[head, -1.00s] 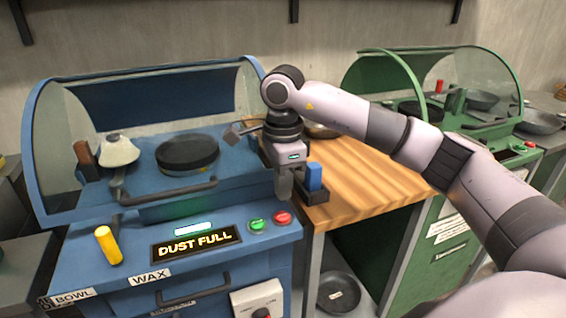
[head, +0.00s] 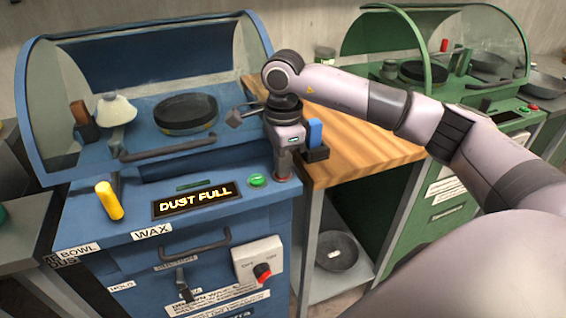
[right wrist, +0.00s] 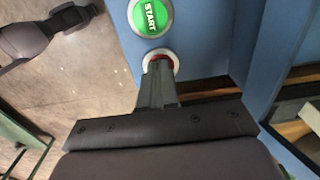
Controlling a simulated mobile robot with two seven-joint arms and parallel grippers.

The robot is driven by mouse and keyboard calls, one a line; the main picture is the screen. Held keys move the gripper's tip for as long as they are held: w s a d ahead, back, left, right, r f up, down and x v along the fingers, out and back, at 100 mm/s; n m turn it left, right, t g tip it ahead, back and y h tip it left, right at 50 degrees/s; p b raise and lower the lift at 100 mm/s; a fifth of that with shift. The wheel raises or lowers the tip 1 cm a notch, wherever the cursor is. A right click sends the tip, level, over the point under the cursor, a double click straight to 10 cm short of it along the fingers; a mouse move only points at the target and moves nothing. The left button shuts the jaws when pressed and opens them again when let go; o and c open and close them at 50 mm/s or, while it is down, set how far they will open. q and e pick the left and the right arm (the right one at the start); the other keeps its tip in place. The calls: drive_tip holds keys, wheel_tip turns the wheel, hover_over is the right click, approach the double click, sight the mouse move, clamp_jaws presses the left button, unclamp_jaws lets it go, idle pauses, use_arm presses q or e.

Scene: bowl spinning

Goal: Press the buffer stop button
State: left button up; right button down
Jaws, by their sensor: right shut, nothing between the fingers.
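The red stop button (right wrist: 161,57) sits in a pale ring on the blue machine panel. My right gripper (head: 283,178) is shut and empty, pointing down, with its fingertips over the button and hiding most of it. In the right wrist view the shut fingers (right wrist: 157,75) overlap the red cap and look to be touching it. The green START button (right wrist: 151,15) is beside it and also shows in the head view (head: 257,180). The blue buffer machine (head: 130,215) has a display reading DUST FULL (head: 196,201). My left gripper is not in view.
A yellow handle (head: 109,201) stands on the panel's left. A clear hood covers a dark buffing wheel (head: 186,112). A red-knobbed switch box (head: 258,262) is on the machine's front. A wooden bench (head: 350,155) and a green machine (head: 420,150) are to the right.

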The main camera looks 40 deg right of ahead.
drive_tip(key=shift+s+f, duration=0.2)
drive_tip(key=shift+f, duration=0.5)
drive_tip(key=shift+a+r, duration=0.1)
drive_tip(key=shift+r, duration=0.1)
drive_tip(key=r+p, duration=0.4)
drive_tip(key=r, duration=0.1)
drive_tip(key=shift+w+r, duration=0.2)
wheel_tip(320, 180, up, 10)
drive_tip(key=shift+f+b, duration=0.25)
drive_tip(key=shift+b, duration=0.1)
drive_tip(key=shift+f, duration=0.1)
